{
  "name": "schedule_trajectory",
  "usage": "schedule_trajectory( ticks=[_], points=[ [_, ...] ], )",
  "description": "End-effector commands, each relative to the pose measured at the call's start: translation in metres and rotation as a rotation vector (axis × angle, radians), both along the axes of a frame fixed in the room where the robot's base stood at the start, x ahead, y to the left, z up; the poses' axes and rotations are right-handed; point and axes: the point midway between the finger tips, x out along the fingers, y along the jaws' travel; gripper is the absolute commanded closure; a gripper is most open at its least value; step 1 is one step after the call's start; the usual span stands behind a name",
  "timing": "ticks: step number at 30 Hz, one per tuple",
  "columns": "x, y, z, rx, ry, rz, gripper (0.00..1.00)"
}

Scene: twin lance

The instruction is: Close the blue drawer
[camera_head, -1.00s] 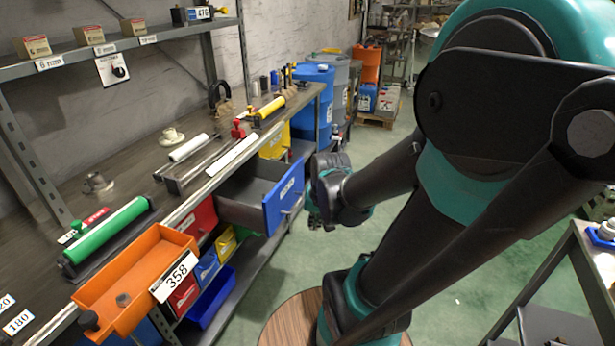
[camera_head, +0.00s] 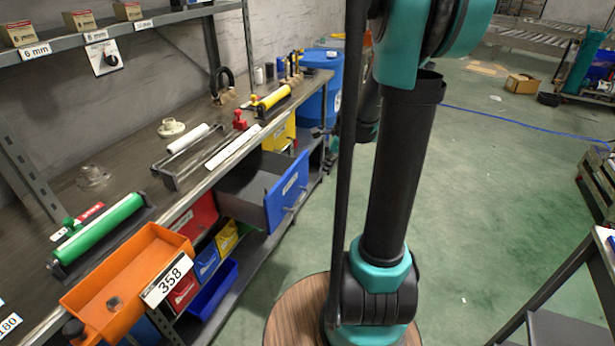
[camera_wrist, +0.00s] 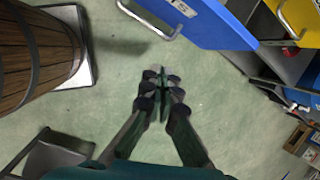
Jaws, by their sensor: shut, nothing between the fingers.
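The blue drawer (camera_head: 286,192) is pulled out from under the workbench, and its grey inside shows in the head view. In the wrist view its blue front (camera_wrist: 212,26) with a metal handle is at the top. My gripper (camera_wrist: 162,80) is shut and empty in the wrist view, over green floor. Its fingertips appear below the drawer front in that picture and apart from it. In the head view my arm stands upright to the right of the drawer, and the gripper is mostly hidden behind it.
An orange bin (camera_head: 128,285) labelled 358 juts from the bench. A yellow drawer (camera_head: 279,134) is beyond the blue one. A wooden barrel (camera_wrist: 38,55) is at left in the wrist view.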

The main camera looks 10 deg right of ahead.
Motion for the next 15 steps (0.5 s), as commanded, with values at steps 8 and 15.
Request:
schedule_trajectory(
  ticks=[8,15],
  points=[
    [0.036,-0.016,-0.002,0.131,0.104,-0.315,1.0],
    [0.041,-0.011,-0.019,0.138,0.111,-0.332,1.0]
  ],
)
